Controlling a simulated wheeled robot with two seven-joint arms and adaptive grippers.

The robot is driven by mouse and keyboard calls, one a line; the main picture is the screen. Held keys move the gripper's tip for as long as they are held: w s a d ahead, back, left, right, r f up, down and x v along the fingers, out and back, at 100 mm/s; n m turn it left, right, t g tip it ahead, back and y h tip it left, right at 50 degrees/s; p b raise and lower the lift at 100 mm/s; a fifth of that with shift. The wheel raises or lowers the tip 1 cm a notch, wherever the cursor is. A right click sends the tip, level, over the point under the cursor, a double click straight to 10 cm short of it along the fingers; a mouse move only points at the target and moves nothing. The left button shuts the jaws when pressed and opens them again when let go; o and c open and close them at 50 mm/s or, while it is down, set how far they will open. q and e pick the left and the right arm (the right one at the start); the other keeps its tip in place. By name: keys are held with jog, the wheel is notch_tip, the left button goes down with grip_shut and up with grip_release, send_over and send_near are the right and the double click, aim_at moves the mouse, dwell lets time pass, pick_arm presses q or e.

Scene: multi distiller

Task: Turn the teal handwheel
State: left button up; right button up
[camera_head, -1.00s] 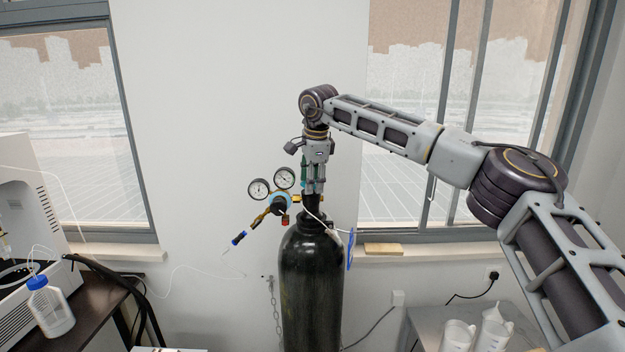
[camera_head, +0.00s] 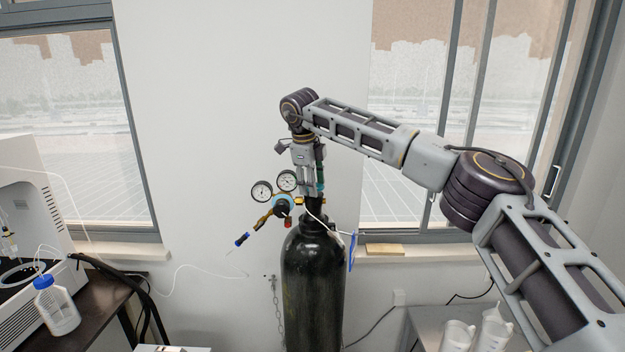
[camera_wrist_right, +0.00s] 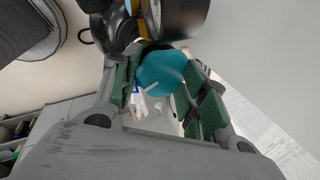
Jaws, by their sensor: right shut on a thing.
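The teal handwheel (camera_wrist_right: 162,75) sits between the green finger pads of my right gripper (camera_wrist_right: 165,95) in the right wrist view. My right gripper is shut on it. In the head view, my right gripper (camera_head: 311,188) points down at the top of the black gas cylinder (camera_head: 313,285), with its fingers hiding most of the valve there. The cylinder stands upright against the wall. My left gripper is not in view.
A regulator with two round gauges (camera_head: 262,191) juts out left of the valve, close to my right fingers. A chain (camera_head: 276,297) hangs beside the cylinder. A bench with a white machine and a blue-capped bottle (camera_head: 57,306) is at left; white jugs (camera_head: 458,335) stand at lower right.

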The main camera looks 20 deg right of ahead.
jog(key=shift+w+d+r+m+h+p, duration=0.15)
jog(key=shift+m+h+p, duration=0.35)
jog(key=shift+m, duration=0.8)
jog(key=shift+w+m+g, duration=0.1)
jog(key=shift+m+g, duration=0.2)
jog(key=o, duration=1.2)
jog(key=shift+w+d+f, duration=0.2)
jog(key=shift+f, duration=0.05)
jog(key=shift+s+a+r, duration=0.15)
jog(key=shift+s+a, duration=0.05)
jog(key=shift+a, duration=0.15)
jog(key=v, duration=1.1)
jog(key=shift+d+r, duration=0.15)
jog(key=shift+r, duration=0.25)
